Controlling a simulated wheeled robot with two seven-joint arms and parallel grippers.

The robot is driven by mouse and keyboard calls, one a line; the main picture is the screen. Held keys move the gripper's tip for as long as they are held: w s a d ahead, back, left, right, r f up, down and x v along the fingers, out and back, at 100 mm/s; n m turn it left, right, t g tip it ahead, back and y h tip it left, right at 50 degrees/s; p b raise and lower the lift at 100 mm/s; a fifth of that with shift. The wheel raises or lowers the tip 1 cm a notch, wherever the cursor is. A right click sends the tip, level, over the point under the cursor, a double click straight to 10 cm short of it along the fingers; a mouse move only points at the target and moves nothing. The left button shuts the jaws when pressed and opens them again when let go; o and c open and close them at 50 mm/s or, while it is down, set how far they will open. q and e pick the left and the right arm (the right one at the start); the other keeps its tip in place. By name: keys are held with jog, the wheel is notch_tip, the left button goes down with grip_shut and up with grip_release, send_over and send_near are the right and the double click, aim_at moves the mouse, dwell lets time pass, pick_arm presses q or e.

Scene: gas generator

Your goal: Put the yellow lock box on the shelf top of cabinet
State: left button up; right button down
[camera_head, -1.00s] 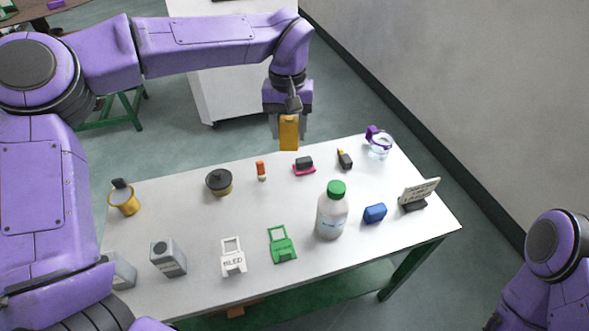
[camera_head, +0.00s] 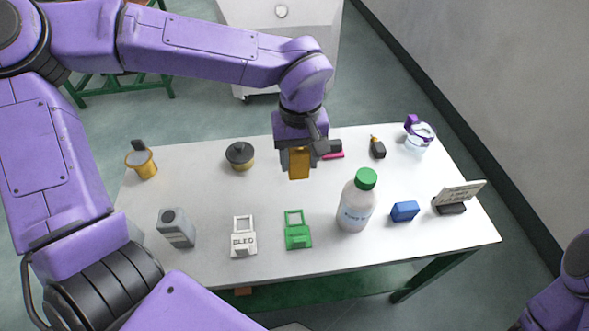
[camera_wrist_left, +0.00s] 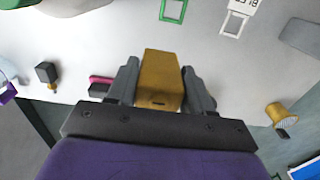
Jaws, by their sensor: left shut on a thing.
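The yellow lock box (camera_head: 299,165) is held between the fingers of my left gripper (camera_head: 298,158), above the far middle part of the white table. In the left wrist view the box (camera_wrist_left: 160,80) sits between both fingers of the left gripper (camera_wrist_left: 160,88), which touch its sides. A white cabinet (camera_head: 290,40) stands on the floor behind the table, with a small round thing on its pale top. My left arm hides part of the cabinet. The jaws of my right gripper are not visible; only a purple part of the right arm shows at the lower right.
On the table (camera_head: 200,270) are a bottle with a green cap (camera_head: 356,205), a green lock (camera_head: 297,230), a white lock (camera_head: 243,237), a grey box (camera_head: 176,228), a blue block (camera_head: 405,211), a sign (camera_head: 460,196) and goggles (camera_head: 420,136). A wall stands at right.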

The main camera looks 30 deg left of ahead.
pick_arm(q)
jog(key=w+a+f, duration=0.1)
jog(key=f, duration=0.1)
jog(key=w+a+f, duration=0.1)
jog(key=w+f, duration=0.1)
jog(key=w+a+f+b, duration=0.1)
jog(key=a+f, duration=0.1)
jog(key=shift+w+f, duration=0.2)
jog(key=shift+w, duration=0.05)
jog(key=shift+f, duration=1.5)
jog(key=o, duration=1.2)
jog(key=shift+f, duration=0.1)
